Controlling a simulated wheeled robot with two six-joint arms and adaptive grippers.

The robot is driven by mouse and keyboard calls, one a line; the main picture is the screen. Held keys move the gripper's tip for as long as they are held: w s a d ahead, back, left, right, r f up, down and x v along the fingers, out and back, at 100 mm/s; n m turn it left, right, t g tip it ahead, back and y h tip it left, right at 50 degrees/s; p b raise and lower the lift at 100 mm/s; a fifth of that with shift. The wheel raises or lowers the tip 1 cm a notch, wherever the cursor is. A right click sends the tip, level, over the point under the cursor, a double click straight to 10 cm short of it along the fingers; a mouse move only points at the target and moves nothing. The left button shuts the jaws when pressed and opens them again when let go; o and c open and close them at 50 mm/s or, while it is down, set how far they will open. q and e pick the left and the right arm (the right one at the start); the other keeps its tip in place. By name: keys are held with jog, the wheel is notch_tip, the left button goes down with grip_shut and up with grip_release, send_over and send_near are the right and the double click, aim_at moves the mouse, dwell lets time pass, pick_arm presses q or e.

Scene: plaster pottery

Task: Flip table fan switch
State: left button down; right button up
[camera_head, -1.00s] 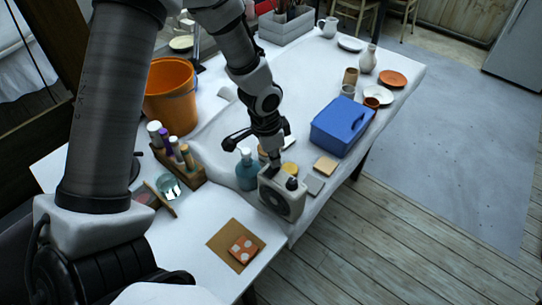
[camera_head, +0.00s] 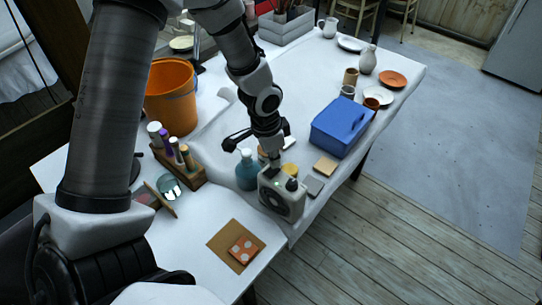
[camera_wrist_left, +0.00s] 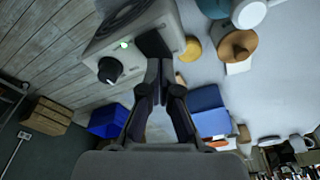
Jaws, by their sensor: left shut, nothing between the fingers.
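The table fan (camera_head: 268,193) is a small pale box with a round dark grille, standing near the table's right front edge. In the left wrist view the fan (camera_wrist_left: 163,22) fills the upper left, with a black knob (camera_wrist_left: 110,69) and a lit green light (camera_wrist_left: 124,44) on its top face. My left gripper (camera_head: 276,163) points down at the fan's top, fingers together and empty. In the left wrist view its fingertips (camera_wrist_left: 156,48) are at the fan's top face, beside the green light; they hide the switch, and I cannot tell whether they touch. My right gripper is not in view.
A teal bottle (camera_head: 247,172) stands close left of the fan. A blue box (camera_head: 341,126) stands behind it to the right. An orange bucket (camera_head: 171,98) and a wooden holder with bottles (camera_head: 190,172) are to the left. A brown board (camera_head: 228,253) lies in front.

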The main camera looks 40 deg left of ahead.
pick_arm(q)
notch_tip(320, 180, up, 6)
jog(key=p, duration=0.5)
jog(key=shift+f, duration=0.1)
